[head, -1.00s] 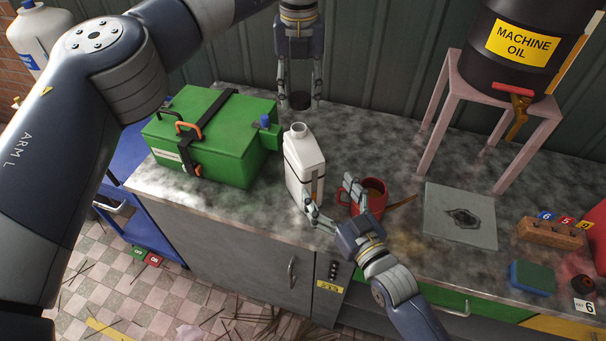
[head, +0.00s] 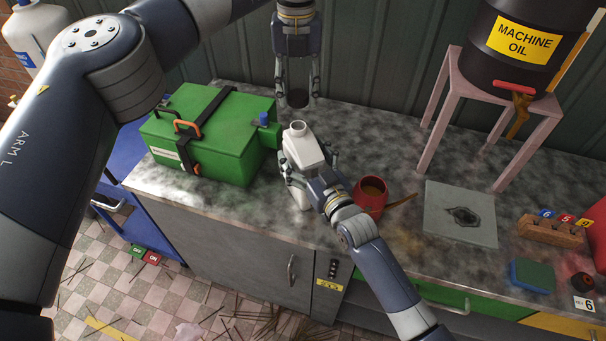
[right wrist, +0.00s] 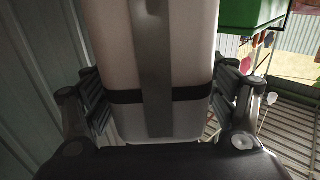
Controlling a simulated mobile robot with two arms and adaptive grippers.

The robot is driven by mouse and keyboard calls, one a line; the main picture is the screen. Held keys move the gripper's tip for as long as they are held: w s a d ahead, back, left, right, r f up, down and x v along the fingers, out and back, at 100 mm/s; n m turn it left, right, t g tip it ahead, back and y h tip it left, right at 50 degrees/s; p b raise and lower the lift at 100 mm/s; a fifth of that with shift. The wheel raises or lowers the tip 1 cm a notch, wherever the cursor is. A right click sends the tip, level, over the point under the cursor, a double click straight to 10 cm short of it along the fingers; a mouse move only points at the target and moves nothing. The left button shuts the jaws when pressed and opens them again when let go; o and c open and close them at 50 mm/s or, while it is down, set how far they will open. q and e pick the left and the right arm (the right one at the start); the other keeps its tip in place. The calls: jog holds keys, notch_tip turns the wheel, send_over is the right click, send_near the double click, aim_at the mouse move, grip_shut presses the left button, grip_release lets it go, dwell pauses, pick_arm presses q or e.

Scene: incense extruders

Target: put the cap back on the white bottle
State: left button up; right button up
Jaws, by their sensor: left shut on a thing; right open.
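The white bottle (head: 301,146) stands upright and uncapped on the bench, its round neck (head: 298,127) facing up. My left gripper (head: 296,98) points down and is shut on the dark cap (head: 297,98), held just above and behind the neck, apart from it. My right gripper (head: 308,180) is open, its fingers on either side of the bottle's lower body. In the right wrist view the bottle (right wrist: 185,60), with a dark strip and band, fills the space between the open fingers (right wrist: 160,105). I cannot tell whether they touch it.
A green box (head: 215,135) stands close left of the bottle. A red pot (head: 369,196) with a brush-like handle is to the right. Further right are a grey slab (head: 450,225) and a pink stand (head: 485,95) with an oil drum (head: 510,45). The bench behind the pot is clear.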

aim_at(298, 126)
jog(key=shift+w, duration=0.1)
jog(key=c, duration=1.6)
pick_arm(q)
jog(key=shift+f, duration=2.45)
jog(key=shift+f, duration=0.9)
jog(key=shift+f, duration=0.5)
